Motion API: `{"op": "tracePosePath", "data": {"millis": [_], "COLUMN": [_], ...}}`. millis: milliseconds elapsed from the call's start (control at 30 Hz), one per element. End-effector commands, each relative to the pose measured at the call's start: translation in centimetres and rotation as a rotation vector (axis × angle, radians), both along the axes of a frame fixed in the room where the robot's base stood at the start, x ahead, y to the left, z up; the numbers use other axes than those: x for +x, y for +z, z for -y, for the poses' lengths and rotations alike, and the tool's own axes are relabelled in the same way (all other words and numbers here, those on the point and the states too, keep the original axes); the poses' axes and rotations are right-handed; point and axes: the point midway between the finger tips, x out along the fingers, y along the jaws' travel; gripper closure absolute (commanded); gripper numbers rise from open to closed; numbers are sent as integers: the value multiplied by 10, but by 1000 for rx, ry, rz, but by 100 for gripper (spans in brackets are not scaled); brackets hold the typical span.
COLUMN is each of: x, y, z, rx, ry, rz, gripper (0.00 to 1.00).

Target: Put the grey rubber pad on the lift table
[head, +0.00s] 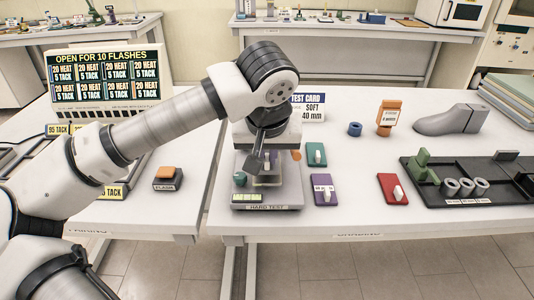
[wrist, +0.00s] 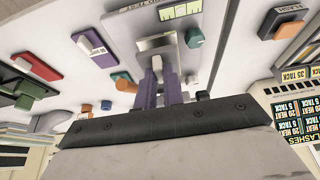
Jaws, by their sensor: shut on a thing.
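My gripper (head: 264,160) points down over the tester marked HARD TEST (head: 267,207), close in front of its column. In the wrist view its two fingers (wrist: 160,75) are shut on a small pale grey piece (wrist: 157,63), which appears to be the grey rubber pad's grip. The pad's outline is hard to make out. Below the fingertips, a pale square plate (head: 268,181), which looks like the lift table, sits on the tester's base; it also shows in the wrist view (wrist: 155,42). I cannot tell whether pad and plate touch.
A green knob (head: 240,179) sits at the tester's left. Green (head: 316,154), purple (head: 325,190) and red (head: 392,188) pads with pale grips lie to its right. A black tray (head: 460,180) and grey shoe last (head: 448,120) stand farther right. The FLASH button (head: 167,178) is left.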

Motion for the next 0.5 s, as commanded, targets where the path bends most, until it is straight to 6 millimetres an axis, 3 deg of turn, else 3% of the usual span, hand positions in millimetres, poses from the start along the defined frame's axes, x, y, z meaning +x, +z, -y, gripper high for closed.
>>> {"op": "tracePosePath", "data": {"millis": [233, 500], "x": [24, 23], "y": [1, -33], "z": [0, 0], "rx": [-1, -1], "ry": [1, 0], "rz": [-2, 0], "gripper": [100, 100]}}
